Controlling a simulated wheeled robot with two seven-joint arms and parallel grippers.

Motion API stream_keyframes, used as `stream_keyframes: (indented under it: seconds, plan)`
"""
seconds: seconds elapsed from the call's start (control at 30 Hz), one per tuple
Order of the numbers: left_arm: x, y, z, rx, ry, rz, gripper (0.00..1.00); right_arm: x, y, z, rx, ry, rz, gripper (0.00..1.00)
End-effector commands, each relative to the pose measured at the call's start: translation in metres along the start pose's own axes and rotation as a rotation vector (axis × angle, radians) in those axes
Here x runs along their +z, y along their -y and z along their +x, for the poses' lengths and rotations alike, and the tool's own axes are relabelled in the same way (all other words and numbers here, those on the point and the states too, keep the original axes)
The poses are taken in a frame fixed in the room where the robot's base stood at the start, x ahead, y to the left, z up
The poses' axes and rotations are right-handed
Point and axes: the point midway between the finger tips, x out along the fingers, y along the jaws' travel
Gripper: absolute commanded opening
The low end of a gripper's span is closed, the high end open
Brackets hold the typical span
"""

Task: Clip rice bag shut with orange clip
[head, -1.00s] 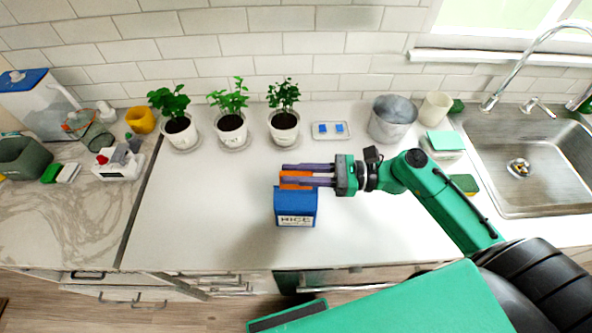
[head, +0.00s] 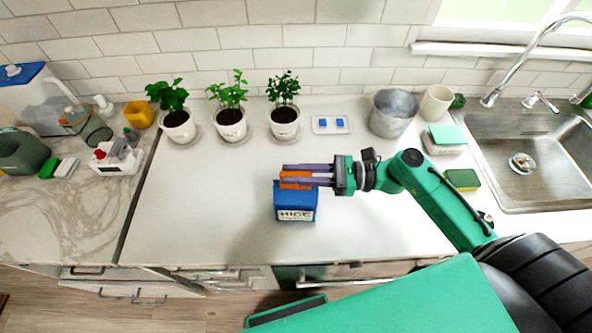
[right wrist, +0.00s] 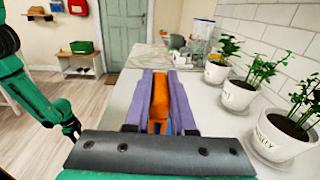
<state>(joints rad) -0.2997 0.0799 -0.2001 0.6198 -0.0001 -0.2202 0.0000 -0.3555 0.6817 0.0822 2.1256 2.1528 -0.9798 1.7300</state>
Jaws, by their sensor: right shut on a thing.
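The blue rice bag (head: 296,203) stands upright on the white counter, its lettered front toward me. My right gripper (head: 298,176) comes in from the right at the bag's top edge. Its purple fingers are shut on the orange clip (head: 296,182). In the right wrist view the clip (right wrist: 159,100) lies lengthwise between the fingers, with a little blue below it. The clip is at the top of the bag; I cannot tell whether it grips the bag or only sits above or behind it.
Several potted plants (head: 231,124) stand along the back wall. A small tray with blue pieces (head: 331,124), a metal bucket (head: 392,114) and a sponge (head: 462,180) lie to the right, before the sink (head: 520,165). The counter left of the bag is clear.

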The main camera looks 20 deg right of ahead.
Motion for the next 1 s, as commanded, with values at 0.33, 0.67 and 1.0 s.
stream_keyframes:
  seconds: [0.33, 0.67, 1.0]
  plan:
    - [0.000, 0.000, 0.000, 0.000, 0.000, 0.000, 0.50, 0.000, 0.000, 0.000, 0.000, 0.000, 0.000, 0.57]
    - [0.000, 0.000, 0.004, 0.000, 0.000, 0.000, 0.50, -0.002, 0.001, -0.007, -0.002, -0.002, 0.000, 0.57]
    - [0.003, -0.001, 0.029, 0.000, 0.000, 0.000, 0.50, -0.006, 0.000, -0.087, -0.004, -0.003, 0.002, 0.57]
